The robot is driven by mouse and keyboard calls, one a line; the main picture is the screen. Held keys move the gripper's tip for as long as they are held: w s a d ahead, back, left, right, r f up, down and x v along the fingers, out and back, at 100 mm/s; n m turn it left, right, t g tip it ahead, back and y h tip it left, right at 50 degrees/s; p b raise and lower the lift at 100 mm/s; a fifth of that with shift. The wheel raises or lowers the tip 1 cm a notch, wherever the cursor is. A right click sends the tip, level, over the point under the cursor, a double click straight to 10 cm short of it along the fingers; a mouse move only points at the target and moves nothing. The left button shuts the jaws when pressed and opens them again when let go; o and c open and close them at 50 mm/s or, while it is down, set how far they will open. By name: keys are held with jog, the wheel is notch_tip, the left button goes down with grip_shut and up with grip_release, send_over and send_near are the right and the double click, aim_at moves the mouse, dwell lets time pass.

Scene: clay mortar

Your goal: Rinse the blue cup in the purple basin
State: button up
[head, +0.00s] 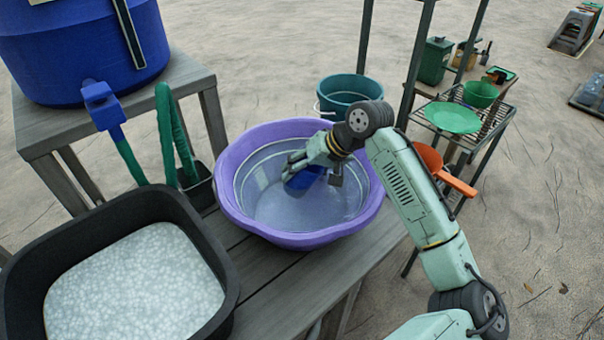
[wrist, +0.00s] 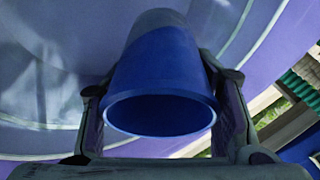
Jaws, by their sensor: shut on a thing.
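The purple basin (head: 232,205) stands on the grey slatted bench and holds clear water. My gripper (head: 300,172) reaches into the basin from the right and is shut on the blue cup (head: 306,178). In the head view my gripper hides much of the cup. In the wrist view the blue cup (wrist: 160,75) sits between the two fingers of my gripper (wrist: 162,105), its open rim facing the camera. The basin's purple inside (wrist: 60,25) shows behind it. I cannot tell whether the cup touches the water.
A black tub (head: 218,255) of whitish, bubbly liquid stands left of the basin. A blue barrel (head: 60,50) with a tap stands on a table behind. A teal bucket (head: 350,92) is behind the basin. A rack (head: 490,112) at right holds green dishes, with an orange pan (head: 430,158) near it.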

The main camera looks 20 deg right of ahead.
notch_tip(320, 180, up, 14)
dwell(1.1)
jog(key=shift+r, duration=0.15)
dwell(0.7)
